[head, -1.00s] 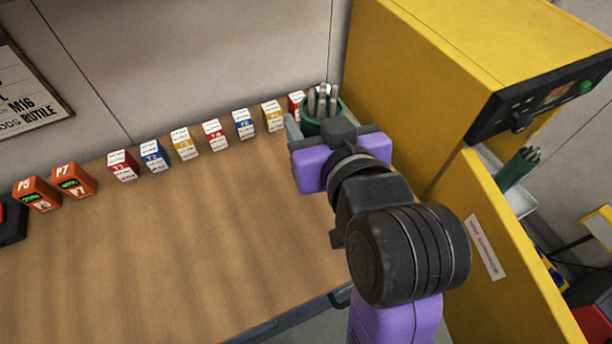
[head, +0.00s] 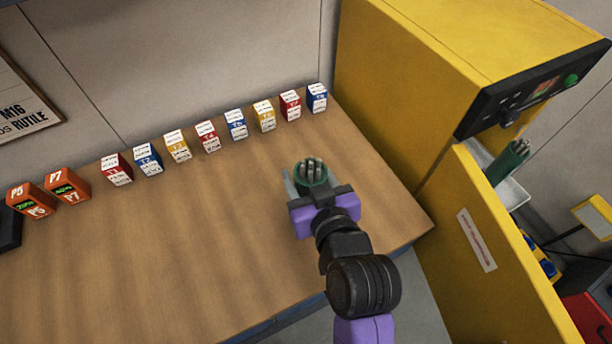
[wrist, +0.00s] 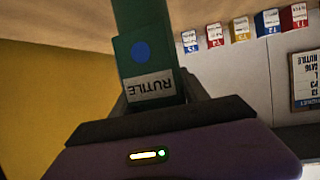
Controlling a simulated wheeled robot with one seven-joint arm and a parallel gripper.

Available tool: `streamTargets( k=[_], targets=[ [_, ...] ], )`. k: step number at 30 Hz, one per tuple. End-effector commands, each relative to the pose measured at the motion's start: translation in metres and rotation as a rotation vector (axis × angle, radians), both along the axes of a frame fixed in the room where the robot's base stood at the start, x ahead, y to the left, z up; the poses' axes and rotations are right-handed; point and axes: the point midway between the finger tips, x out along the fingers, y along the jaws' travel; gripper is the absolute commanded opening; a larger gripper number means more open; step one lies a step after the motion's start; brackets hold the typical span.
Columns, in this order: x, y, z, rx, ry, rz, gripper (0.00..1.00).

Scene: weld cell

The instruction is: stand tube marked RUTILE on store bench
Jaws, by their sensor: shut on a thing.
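A green tube (head: 313,171) with grey rods showing at its top is between the fingers of my gripper (head: 312,182) in the head view. In the wrist view the tube (wrist: 146,50) carries a blue dot and a label reading RUTILE, upside down in the picture. My gripper is shut on it. The tube is over the right part of the wooden bench (head: 200,240); its foot is hidden in the head view, so I cannot tell whether it touches the top.
Several small marked boxes (head: 207,137) stand in a row along the back of the bench. Two orange packs (head: 68,186) stand at the left. A yellow cabinet (head: 420,80) bounds the right side. Another green tube (head: 507,163) with rods is beyond the yellow panel. The bench middle is clear.

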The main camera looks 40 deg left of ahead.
Motion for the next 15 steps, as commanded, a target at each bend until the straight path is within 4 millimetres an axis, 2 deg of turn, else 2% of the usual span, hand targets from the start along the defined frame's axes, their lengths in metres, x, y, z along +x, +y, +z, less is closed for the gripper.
streamTargets(
  k=[5, 15],
  targets=[
    [0.001, 0.0002, -0.0089, 0.008, -0.004, -0.002, 0.0],
    [0.0011, 0.0002, -0.0113, 0.007, -0.005, -0.002, 0.0]
  ],
)
